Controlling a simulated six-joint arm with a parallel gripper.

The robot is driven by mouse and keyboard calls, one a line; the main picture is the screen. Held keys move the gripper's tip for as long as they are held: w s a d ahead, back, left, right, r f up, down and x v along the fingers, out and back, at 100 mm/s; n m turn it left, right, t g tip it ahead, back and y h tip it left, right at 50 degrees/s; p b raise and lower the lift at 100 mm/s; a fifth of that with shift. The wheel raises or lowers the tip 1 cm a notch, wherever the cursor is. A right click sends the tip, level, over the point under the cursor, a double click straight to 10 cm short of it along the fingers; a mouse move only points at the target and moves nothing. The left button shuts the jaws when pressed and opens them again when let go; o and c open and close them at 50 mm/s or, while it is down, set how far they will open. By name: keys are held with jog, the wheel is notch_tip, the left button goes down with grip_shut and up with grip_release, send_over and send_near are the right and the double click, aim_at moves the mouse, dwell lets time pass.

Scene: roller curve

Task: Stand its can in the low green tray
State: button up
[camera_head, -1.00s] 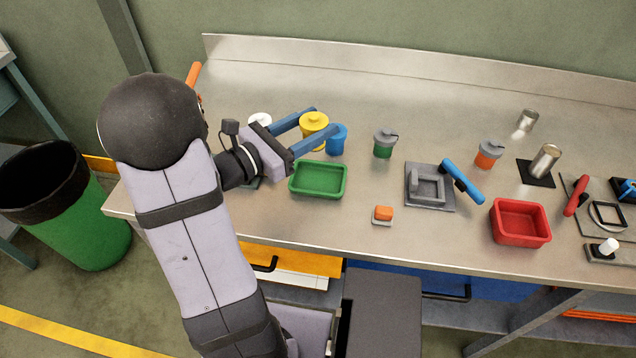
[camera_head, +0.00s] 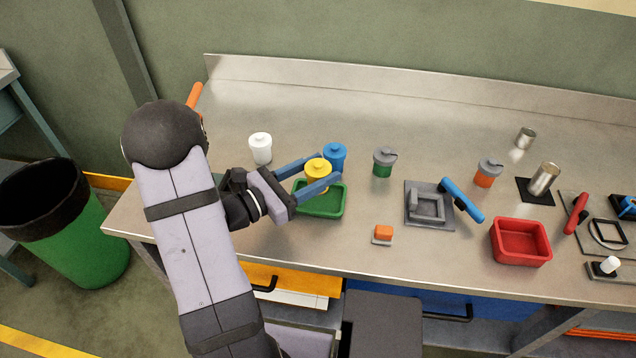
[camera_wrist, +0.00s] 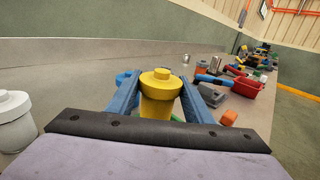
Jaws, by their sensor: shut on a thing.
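My gripper (camera_head: 309,175) is shut on a yellow can (camera_head: 318,169) with a knobbed lid, its blue fingers on either side. The can is upright and also shows between the fingers in the wrist view (camera_wrist: 159,92). The low green tray (camera_head: 325,212) lies on the steel bench, and the can is over its back part in the head view. The fingers and can hide part of the tray. I cannot tell whether the can's base touches the tray floor.
A blue can (camera_head: 335,155) stands just behind the yellow one, and a white can (camera_head: 260,148) stands to the left. A grey-green can (camera_head: 384,161), an orange block (camera_head: 383,233), a grey fixture (camera_head: 428,205) and a red tray (camera_head: 520,242) are to the right.

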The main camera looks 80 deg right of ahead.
jog(key=shift+f, duration=2.05)
jog(key=shift+f, duration=0.15)
jog(key=o, duration=1.1)
jog(key=shift+r, duration=0.2)
jog(key=shift+w+a+f, duration=0.15)
jog(key=shift+w+a, duration=0.1)
jog(key=shift+w, duration=0.05)
jog(key=b+v, duration=0.2)
jog(key=v, duration=0.9)
jog(key=shift+a, duration=0.1)
